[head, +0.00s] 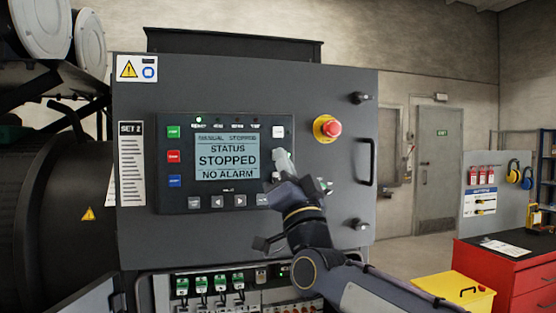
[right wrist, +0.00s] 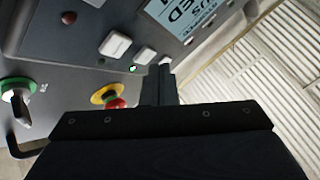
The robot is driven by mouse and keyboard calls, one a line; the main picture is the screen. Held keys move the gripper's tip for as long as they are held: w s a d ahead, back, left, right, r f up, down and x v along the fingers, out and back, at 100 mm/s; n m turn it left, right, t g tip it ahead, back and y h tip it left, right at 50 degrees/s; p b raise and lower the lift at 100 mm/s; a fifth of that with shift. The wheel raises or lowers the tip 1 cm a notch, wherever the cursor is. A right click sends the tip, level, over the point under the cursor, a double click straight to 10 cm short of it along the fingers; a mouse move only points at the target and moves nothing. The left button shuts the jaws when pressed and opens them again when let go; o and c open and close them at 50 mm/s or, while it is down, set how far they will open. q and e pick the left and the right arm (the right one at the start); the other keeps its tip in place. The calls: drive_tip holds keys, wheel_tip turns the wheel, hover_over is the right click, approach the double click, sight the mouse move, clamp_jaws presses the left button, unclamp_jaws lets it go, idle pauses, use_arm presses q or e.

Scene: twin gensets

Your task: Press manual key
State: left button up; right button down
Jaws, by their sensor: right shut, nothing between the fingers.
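The control panel (head: 290,190) of the genset marked SET 2 faces me. Its display (head: 227,157) reads MANUAL STOPPED, STATUS STOPPED, NO ALARM; part of it shows in the right wrist view (right wrist: 180,14). One pale key (head: 278,132) shows right of the display. My right gripper (head: 282,160) is shut and empty, its tips at the panel's right key column, covering part of it. In the right wrist view, the fingertips (right wrist: 161,70) are beside pale square keys (right wrist: 115,45). Contact cannot be told, nor which key is manual. My left gripper is out of view.
A red emergency stop (head: 332,128) on a yellow ring is right of the display. Green, red and blue keys (head: 174,156) line its left side. A handle (head: 365,162) and latches are at the door's right edge. Breakers (head: 210,284) sit below. A red cabinet (head: 500,272) stands right.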

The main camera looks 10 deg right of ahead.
drive_tip(key=shift+s, duration=0.4)
drive_tip(key=s+b, duration=0.3)
drive_tip(key=s, duration=0.3)
drive_tip(key=shift+b, duration=0.3)
drive_tip(key=shift+d, duration=0.1)
idle(0.4)
